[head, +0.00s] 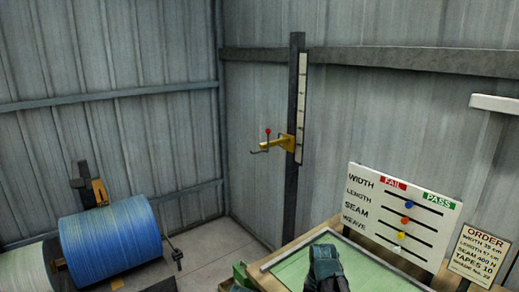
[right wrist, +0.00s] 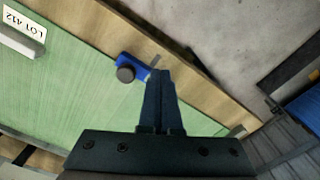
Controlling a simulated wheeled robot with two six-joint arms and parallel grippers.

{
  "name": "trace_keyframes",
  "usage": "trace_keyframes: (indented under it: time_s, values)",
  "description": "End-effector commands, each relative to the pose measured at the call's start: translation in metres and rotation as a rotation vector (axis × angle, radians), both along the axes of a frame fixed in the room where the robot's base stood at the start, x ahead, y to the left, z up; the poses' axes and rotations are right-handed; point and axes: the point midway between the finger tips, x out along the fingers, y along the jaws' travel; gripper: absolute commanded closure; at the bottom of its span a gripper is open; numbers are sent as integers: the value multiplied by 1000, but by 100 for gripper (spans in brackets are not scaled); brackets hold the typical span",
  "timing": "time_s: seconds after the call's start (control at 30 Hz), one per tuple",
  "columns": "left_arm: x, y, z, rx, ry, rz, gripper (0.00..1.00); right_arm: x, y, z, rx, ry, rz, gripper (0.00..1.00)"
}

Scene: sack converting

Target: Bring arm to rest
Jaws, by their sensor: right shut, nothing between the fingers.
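My right gripper (head: 324,258) is at the bottom of the head view, over the green mat (head: 365,272) on the bench. In the right wrist view its fingers (right wrist: 160,78) are together with nothing between them. They point over the mat (right wrist: 75,85) near its wooden border. A blue piece with a dark round knob (right wrist: 125,74) lies beside the fingertips; I cannot tell whether they touch it. I do not make out my left gripper in either view.
A board with coloured sliders (head: 405,215) and an order sign (head: 479,255) stand behind the mat. A yellow bracket (head: 285,142) is on the wall post. A blue roll (head: 112,240) is at left. A LOT 412 label (right wrist: 24,22) lies on the mat.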

Motion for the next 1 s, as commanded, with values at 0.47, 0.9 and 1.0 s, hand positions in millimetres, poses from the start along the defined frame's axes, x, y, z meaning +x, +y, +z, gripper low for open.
trace_keyframes:
  time_s: [0.47,0.9,1.0]
  values:
    - [0,0,3,0,0,0,100,-29,27,3,-14,10,122,100]
    - [0,0,3,0,0,0,100,-146,108,4,-94,61,700,100]
    - [0,0,3,0,0,0,100,-148,110,5,-96,63,719,100]
